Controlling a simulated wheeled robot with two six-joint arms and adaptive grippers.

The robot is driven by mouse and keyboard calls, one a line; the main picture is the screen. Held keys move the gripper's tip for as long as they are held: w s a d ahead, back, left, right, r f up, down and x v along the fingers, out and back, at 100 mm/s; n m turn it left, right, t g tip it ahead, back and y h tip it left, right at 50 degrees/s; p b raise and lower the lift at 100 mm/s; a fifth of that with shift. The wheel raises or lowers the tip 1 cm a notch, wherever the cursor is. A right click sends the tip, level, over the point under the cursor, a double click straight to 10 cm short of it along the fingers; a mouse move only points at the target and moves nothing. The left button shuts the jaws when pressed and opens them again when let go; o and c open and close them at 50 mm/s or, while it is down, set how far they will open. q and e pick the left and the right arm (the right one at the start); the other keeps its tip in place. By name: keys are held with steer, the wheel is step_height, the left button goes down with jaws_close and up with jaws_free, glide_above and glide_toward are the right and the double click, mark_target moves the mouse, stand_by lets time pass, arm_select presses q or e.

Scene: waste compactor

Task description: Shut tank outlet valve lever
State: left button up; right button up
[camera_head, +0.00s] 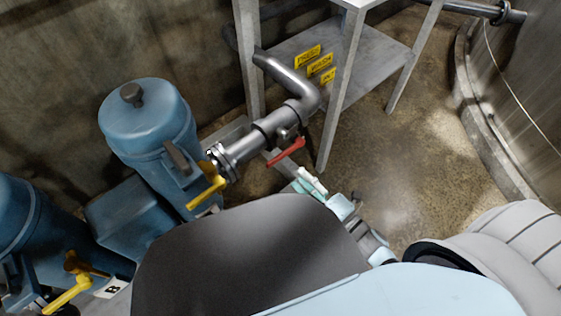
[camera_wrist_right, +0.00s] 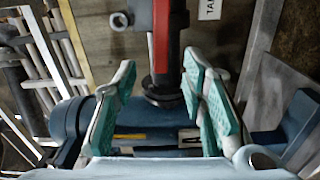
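A red valve lever (camera_head: 286,151) hangs off the grey pipe (camera_head: 274,122) in the head view, slanting down to the left. The right wrist view shows the red lever (camera_wrist_right: 161,38) upright in the picture, in line with the gap between my right fingers. My right gripper (camera_wrist_right: 160,68) is open, with teal pads on either side of that line. I cannot tell whether either pad touches the lever. In the head view my right gripper (camera_head: 310,184) is just below the red lever, partly hidden by my own body. My left gripper is not in view.
Yellow levers (camera_head: 207,192) (camera_head: 67,294) sit by the blue pump housings (camera_head: 150,120) at left. A grey metal stand (camera_head: 375,60) with yellow labels (camera_head: 320,65) rises behind the pipe. A large tank (camera_head: 520,90) is at right. Floor between stand and tank is clear.

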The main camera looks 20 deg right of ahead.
mark_target(280, 159)
steer(key=x, duration=0.8)
steer(key=shift+w+a+b, duration=0.1)
steer(key=shift+w+b, duration=0.25)
jaws_close()
